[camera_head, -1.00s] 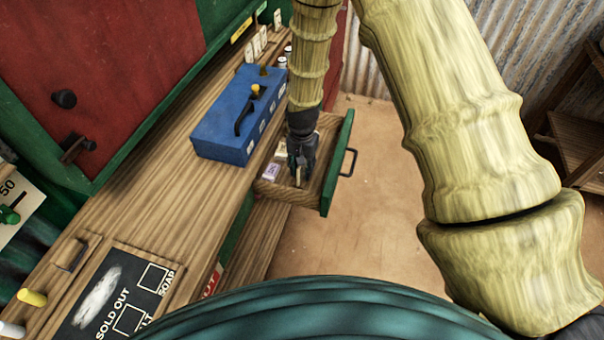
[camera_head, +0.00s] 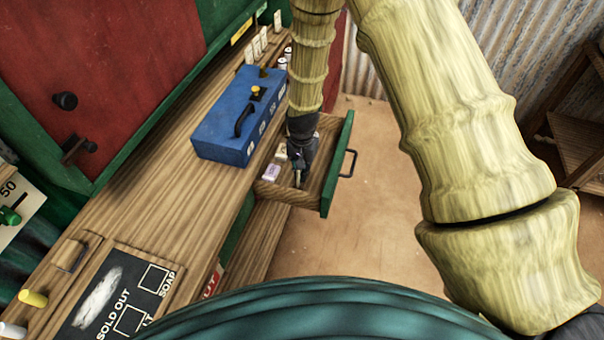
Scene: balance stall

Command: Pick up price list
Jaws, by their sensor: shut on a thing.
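My gripper (camera_head: 299,181) points down into the open wooden drawer (camera_head: 319,184), near its front left corner. Its fingers are shut on a thin tan item, of which only a sliver shows between the fingertips. It is too small to tell whether this is the price list. A small lilac-and-white block (camera_head: 271,172) lies in the drawer to the left of the fingers. A pale piece (camera_head: 281,152) lies behind it, partly hidden by my gripper. No lettering that marks a price list can be read in the drawer.
A blue box (camera_head: 222,139) with a black handle stands on the wooden counter (camera_head: 172,215) left of the drawer. The drawer's green front (camera_head: 339,165) has a black handle. A sold-out board (camera_head: 115,300) lies at lower left. The floor right of the drawer is clear.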

